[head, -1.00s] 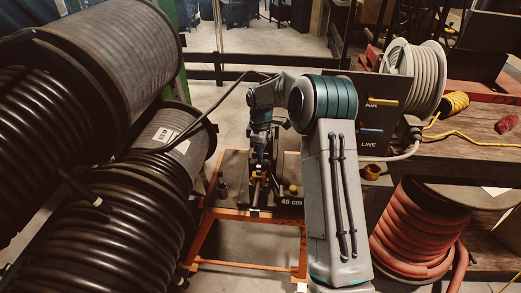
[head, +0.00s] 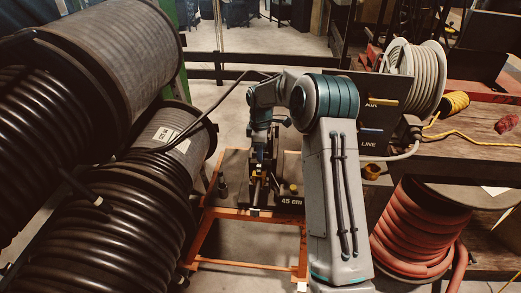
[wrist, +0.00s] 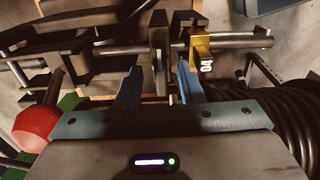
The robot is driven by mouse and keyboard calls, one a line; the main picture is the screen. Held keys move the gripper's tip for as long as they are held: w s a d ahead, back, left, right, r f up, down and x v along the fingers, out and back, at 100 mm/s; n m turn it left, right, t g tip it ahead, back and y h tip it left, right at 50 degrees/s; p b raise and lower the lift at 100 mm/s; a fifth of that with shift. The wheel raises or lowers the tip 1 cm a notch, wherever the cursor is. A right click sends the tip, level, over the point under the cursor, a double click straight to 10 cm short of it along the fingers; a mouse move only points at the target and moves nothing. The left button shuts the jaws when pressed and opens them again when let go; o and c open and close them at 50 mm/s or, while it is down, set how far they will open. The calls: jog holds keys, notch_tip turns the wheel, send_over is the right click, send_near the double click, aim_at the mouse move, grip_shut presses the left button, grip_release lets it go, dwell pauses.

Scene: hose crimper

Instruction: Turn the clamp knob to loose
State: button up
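My gripper (wrist: 159,70) is open in the wrist view. Its two blue fingers stand apart, pointing at the clamp fixture. A dark upright clamp piece (wrist: 160,42) lies ahead between the fingertips, with gaps beside it. I cannot tell which part is the clamp knob. A steel rod (wrist: 120,54) runs across the fixture, with a yellow block marked 04 (wrist: 200,48) on it, just beyond the right finger. A red ball (wrist: 38,125) shows left of the gripper. In the head view, my gripper (head: 259,165) is over the bench fixture and partly hides it.
The orange-framed bench (head: 225,213) bears a 45 cm label (head: 291,201) and a yellow knob (head: 293,189). Large black hose reels (head: 95,235) crowd the left. A red hose reel (head: 415,235) and a grey AIR/LINE panel (head: 385,105) stand right.

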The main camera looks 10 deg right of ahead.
jog(key=shift+r, duration=0.1)
notch_tip(320, 180, up, 14)
dwell(0.5)
jog(key=shift+f, duration=0.2)
